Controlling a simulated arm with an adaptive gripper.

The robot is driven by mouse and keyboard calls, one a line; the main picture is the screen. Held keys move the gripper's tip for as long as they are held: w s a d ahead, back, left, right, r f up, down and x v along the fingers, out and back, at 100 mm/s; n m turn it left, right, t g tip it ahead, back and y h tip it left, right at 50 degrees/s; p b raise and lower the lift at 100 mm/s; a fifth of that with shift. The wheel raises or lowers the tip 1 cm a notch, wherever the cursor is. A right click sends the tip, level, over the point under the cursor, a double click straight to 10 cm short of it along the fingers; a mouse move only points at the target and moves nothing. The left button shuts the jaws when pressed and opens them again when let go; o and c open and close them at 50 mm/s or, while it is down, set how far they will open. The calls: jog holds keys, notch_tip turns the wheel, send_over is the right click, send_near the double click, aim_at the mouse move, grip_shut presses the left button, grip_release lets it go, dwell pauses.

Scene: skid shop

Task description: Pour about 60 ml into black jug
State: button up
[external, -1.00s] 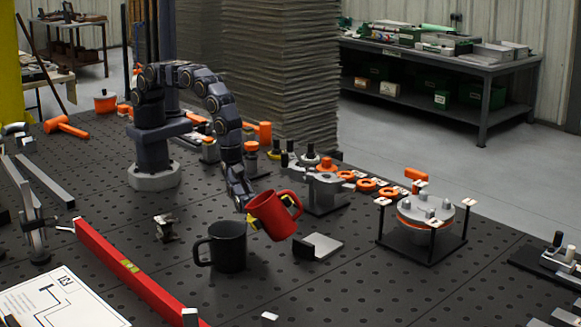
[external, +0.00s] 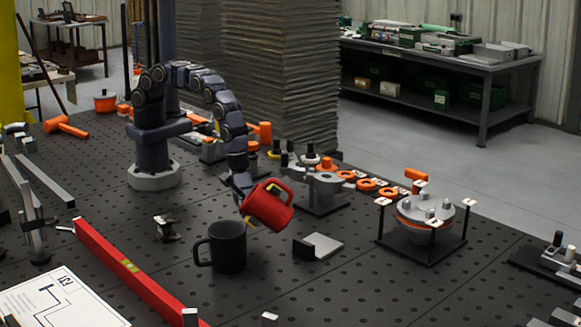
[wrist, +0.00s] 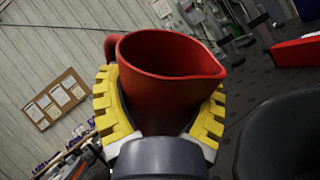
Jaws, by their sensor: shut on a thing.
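A red jug (external: 268,207) is held in the air, tilted, with its handle toward the upper right in the external view. My gripper (wrist: 158,118) is shut on it, with yellow finger pads on both sides of its body. In the wrist view the red jug (wrist: 165,95) shows its open mouth, with its spout pointing right. The black jug (external: 228,248) stands upright on the table, just below and left of the red jug. Its dark edge shows at the lower right of the wrist view (wrist: 285,135). I see no liquid or stream; the insides of both jugs are mostly hidden.
A grey plate with a black block (external: 318,246) lies right of the black jug. A small metal clamp (external: 166,228) stands to its left, and a red level (external: 130,268) lies at front left. A flanged fixture (external: 425,215) stands at right. The front table is mostly clear.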

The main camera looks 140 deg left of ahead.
jog(key=shift+s+d+r+m+h+b, duration=0.15)
jog(key=shift+r+m+h, duration=0.1)
jog(key=shift+m+h, duration=0.45)
jog(key=shift+w+a+r+m+h+b, duration=0.15)
jog(key=shift+r+m+h, duration=0.2)
jog(key=shift+m, duration=0.55)
jog(key=shift+s+d+f+m+g+h, duration=0.15)
jog(key=shift+f+m+g+h, duration=0.15)
jog(key=shift+m+h, duration=0.35)
jog(key=shift+s+d+f+m+g+h, duration=0.15)
jog(key=shift+m+g+h, duration=0.2)
jog(key=shift+m, duration=0.5)
jog(key=shift+s+d+r+m+g+h+b, duration=0.15)
jog(key=shift+s+d+m+g+h+b, duration=0.15)
jog(key=shift+m+h+b, duration=0.35)
